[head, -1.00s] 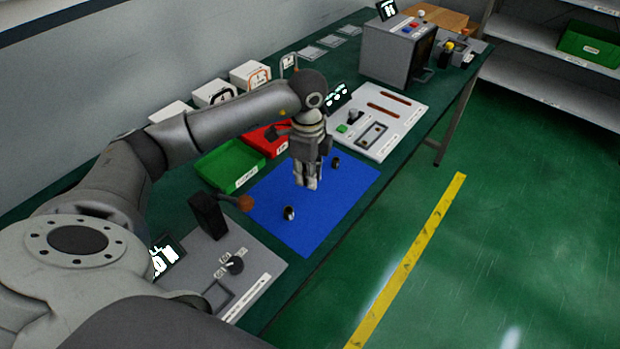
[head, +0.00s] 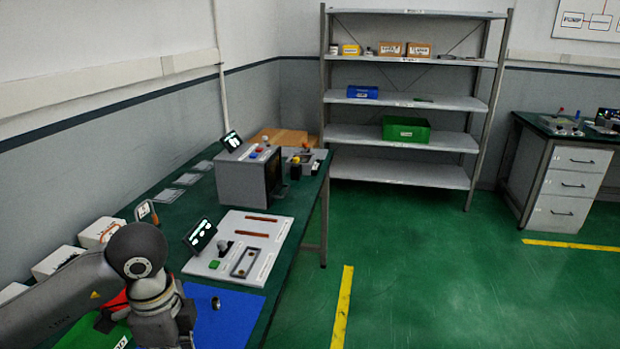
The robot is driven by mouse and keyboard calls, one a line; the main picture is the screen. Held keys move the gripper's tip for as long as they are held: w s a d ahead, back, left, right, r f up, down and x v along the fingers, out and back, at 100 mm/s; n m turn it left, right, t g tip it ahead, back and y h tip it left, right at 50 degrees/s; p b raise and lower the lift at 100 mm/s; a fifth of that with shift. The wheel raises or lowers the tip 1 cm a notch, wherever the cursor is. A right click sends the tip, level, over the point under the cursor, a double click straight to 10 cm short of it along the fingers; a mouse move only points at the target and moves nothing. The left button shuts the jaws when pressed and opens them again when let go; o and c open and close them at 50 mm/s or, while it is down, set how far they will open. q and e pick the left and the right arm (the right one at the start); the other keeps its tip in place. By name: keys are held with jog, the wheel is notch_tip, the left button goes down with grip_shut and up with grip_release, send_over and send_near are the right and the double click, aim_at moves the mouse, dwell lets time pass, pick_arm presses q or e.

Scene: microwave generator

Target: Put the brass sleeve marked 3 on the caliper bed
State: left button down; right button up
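A small dark ring-shaped sleeve (head: 215,303) stands on the blue mat (head: 238,322) at the lower left of the head view; its marking is too small to read. My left gripper (head: 166,332) points down over the mat, left of this sleeve and apart from it in the picture. Its fingertips are cut off by the bottom edge, so I cannot see its opening or anything held. A light panel (head: 284,262) with a display, knob, green button and slots lies beyond the mat; I cannot tell whether it includes the caliper bed. My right gripper is out of view.
A grey box-shaped machine (head: 243,180) stands farther along the green bench. White boxes (head: 100,232) line the wall side, and red and green trays (head: 92,335) lie beside my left arm. A shelf rack (head: 405,140) stands behind; the floor right of the bench is clear.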

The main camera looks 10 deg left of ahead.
pick_arm(q)
jog(key=s+d+f+n, duration=0.2)
jog(key=d+n, duration=0.5)
jog(key=n, duration=0.8)
jog(key=shift+d+f+n, duration=0.2)
jog(key=shift+f+n, duration=0.05)
jog(key=shift+n, duration=0.05)
dwell(1.5)
